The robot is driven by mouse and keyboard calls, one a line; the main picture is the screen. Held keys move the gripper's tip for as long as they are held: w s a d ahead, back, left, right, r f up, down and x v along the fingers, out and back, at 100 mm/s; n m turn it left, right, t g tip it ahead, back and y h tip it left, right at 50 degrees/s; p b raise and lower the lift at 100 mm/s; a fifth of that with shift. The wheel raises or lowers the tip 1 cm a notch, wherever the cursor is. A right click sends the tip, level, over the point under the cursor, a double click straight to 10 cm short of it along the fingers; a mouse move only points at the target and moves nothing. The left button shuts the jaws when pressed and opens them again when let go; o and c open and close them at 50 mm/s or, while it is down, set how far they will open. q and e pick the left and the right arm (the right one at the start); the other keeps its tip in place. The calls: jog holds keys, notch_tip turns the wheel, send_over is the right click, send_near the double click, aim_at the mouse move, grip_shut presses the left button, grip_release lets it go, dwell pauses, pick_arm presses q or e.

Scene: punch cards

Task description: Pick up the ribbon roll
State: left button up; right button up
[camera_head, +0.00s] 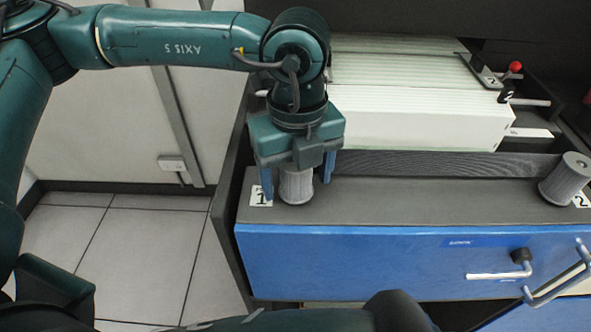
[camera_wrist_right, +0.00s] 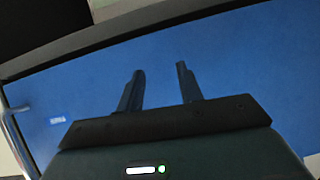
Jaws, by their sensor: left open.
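A grey cylindrical ribbon roll (camera_head: 296,187) stands upright on the dark ledge beside the label 1. My left gripper (camera_head: 298,176) points down over it, open, with one blue finger on each side of the roll. Its upper part is hidden by the gripper, and I cannot tell whether the fingers touch it. A second grey roll (camera_head: 566,179) stands at the right end of the ledge by the label 2. My right gripper (camera_wrist_right: 160,88) shows in the right wrist view, with its two fingers apart and nothing between them, facing a blue panel.
The dark ledge (camera_head: 430,198) is clear between the two rolls. Below it is a blue panel (camera_head: 370,262) with a metal handle. Behind it lies a white stack of cards (camera_head: 420,128), with a red-knobbed lever (camera_head: 515,67) at the back right. Tiled floor is at left.

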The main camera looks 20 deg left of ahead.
pick_arm(q)
jog(key=shift+c, duration=0.2)
jog(key=c, duration=1.1)
jog(key=shift+r, duration=0.1)
notch_tip(320, 180, up, 10)
jog(key=shift+f+b, duration=0.15)
jog(key=shift+b, duration=0.3)
jog(key=shift+r, duration=0.3)
